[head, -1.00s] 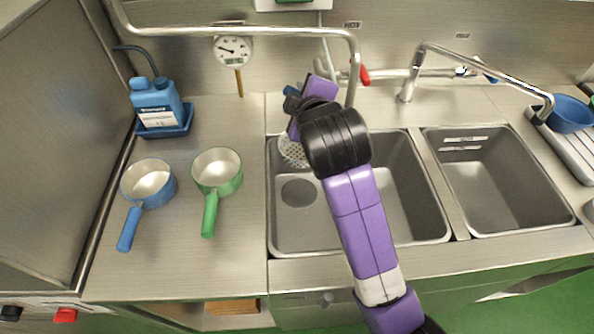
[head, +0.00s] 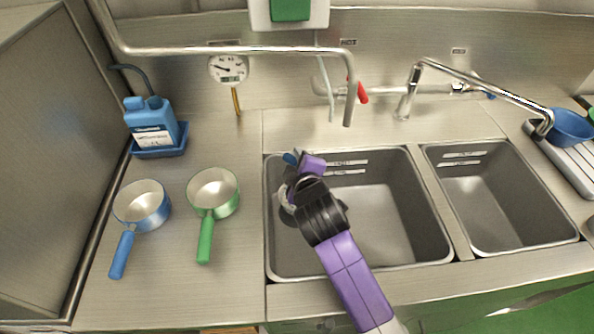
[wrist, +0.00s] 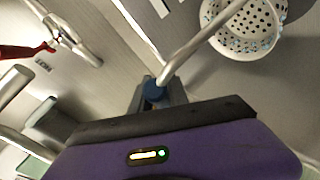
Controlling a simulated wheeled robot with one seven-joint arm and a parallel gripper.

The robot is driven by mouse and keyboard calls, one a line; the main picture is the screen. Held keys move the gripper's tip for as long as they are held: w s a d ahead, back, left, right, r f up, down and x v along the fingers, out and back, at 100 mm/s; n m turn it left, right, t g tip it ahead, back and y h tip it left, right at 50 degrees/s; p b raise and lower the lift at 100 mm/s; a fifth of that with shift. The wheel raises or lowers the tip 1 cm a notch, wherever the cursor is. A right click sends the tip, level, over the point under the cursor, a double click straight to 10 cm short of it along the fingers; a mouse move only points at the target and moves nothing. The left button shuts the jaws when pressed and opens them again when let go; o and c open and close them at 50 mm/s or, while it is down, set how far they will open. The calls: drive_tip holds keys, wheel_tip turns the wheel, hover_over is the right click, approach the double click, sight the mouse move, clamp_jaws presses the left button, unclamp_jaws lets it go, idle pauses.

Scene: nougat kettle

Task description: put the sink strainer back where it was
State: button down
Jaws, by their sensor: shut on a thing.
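The sink strainer is a white perforated bowl (wrist: 243,28) with a long metal handle, at the upper right of the wrist view. My gripper (wrist: 155,92) is shut on the handle near its blue end. In the head view my gripper (head: 292,168) is inside the left part of the large sink basin (head: 385,215). A small pale part of the strainer (head: 286,213) shows beside my wrist, low in the basin. My arm hides most of the strainer and the drain area, so I cannot tell whether the bowl touches the basin floor.
A green pan (head: 213,192) and a blue pan (head: 142,205) stand on the left counter. A blue jug (head: 152,122) sits behind them. A tap spout (head: 349,105) hangs over the back of the basin. A second basin (head: 500,200) is empty at right.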

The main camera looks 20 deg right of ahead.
drive_tip(key=shift+f, duration=2.15)
drive_tip(key=shift+f, duration=0.15)
drive_tip(key=c, duration=1.3)
unclamp_jaws()
drive_tip(key=v, duration=1.2)
drive_tip(key=shift+b, duration=0.3)
